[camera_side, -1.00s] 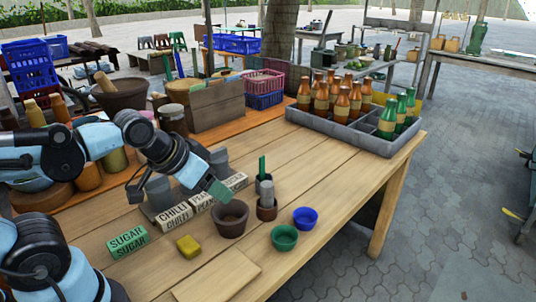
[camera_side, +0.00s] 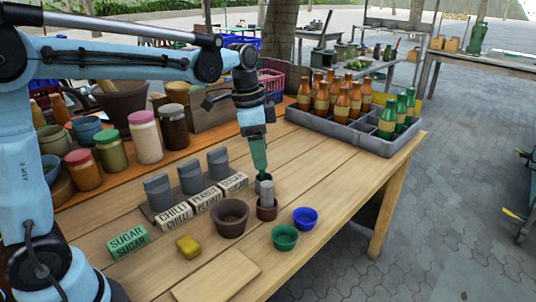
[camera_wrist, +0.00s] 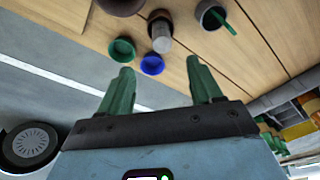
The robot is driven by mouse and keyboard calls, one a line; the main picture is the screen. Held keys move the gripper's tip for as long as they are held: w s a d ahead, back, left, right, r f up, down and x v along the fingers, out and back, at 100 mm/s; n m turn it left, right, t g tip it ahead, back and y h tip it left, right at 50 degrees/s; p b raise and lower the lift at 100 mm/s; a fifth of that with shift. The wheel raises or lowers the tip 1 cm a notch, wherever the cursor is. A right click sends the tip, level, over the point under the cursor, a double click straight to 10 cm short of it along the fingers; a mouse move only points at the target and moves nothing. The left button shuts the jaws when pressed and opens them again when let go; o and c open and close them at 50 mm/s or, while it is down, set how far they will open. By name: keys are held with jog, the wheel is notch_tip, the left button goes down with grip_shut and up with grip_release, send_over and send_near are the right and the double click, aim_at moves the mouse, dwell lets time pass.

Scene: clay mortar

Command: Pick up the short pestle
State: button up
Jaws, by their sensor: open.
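The short pestle, a grey cylinder, stands upright in a small brown cup (camera_side: 267,213) in the side view. In the wrist view the pestle (camera_wrist: 161,36) is beyond the fingertips, between them in the picture and above the blue bowl. My gripper (camera_wrist: 162,82) shows two green fingers spread apart with nothing between them. In the side view my gripper (camera_side: 260,172) points down, just behind and above the pestle's top; whether it touches anything there is unclear. A dark cup with a green stick (camera_wrist: 222,22) stands beside the pestle's cup; my gripper largely hides it in the side view.
A brown bowl (camera_side: 231,218), a green bowl (camera_side: 285,237) and a blue bowl (camera_side: 305,218) stand near the pestle's cup. Label blocks (camera_side: 175,217), a yellow block (camera_side: 188,246) and grey pieces lie left. A bottle crate (camera_side: 340,134) stands at the back right; table between is clear.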

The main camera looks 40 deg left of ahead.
aim_at(267, 184)
jog(key=shift+w+f, duration=0.3)
jog(key=shift+f, duration=0.2)
jog(key=f, duration=0.7)
jog(key=w+d+f, duration=0.1)
jog(key=f, duration=0.3)
jog(key=shift+f, duration=0.1)
jog(key=c, duration=1.1)
jog(key=shift+c, duration=0.2)
